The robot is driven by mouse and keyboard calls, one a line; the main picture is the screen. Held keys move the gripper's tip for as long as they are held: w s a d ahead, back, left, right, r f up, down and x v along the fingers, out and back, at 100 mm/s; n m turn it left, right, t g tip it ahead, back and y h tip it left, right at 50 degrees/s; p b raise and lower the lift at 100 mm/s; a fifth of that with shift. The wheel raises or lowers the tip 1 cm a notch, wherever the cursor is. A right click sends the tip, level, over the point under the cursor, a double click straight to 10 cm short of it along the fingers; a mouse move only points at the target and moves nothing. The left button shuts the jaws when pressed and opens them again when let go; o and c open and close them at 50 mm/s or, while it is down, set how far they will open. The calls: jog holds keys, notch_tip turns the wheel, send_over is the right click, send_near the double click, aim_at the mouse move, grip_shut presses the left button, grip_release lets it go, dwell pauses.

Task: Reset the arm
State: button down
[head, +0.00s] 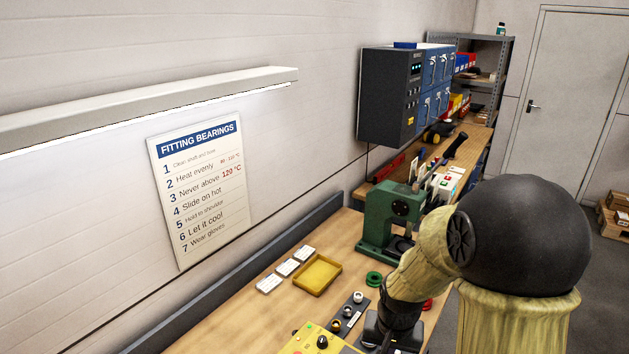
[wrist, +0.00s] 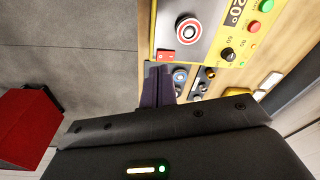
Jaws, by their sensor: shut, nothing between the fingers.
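My arm, with yellowish covers and a black joint, fills the right foreground of the head view. My gripper (wrist: 158,72) shows in the wrist view as two dark fingers together, shut with nothing between them. The fingertips are beside the edge of a yellow control box (wrist: 202,58) in that view. The yellow box also shows at the bottom of the head view (head: 312,343). A ring-shaped part (wrist: 188,30) sits on the box's grey plate, near a red switch (wrist: 165,57). In the head view the fingertips cannot be made out.
A green press (head: 378,222) stands on the bench behind my arm. A yellow tray (head: 318,276), white cards (head: 289,267) and a dark rack (head: 349,318) with rings lie on the bench. A red object (wrist: 28,125) stands on the grey floor in the wrist view.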

jog(key=s+r+n+t+b, duration=0.1)
jog(key=s+r+n, duration=0.1)
jog(key=s, duration=0.5)
jog(key=shift+s+r+n+b, duration=0.15)
jog(key=shift+s+n+b, duration=0.2)
jog(key=shift+n, duration=0.35)
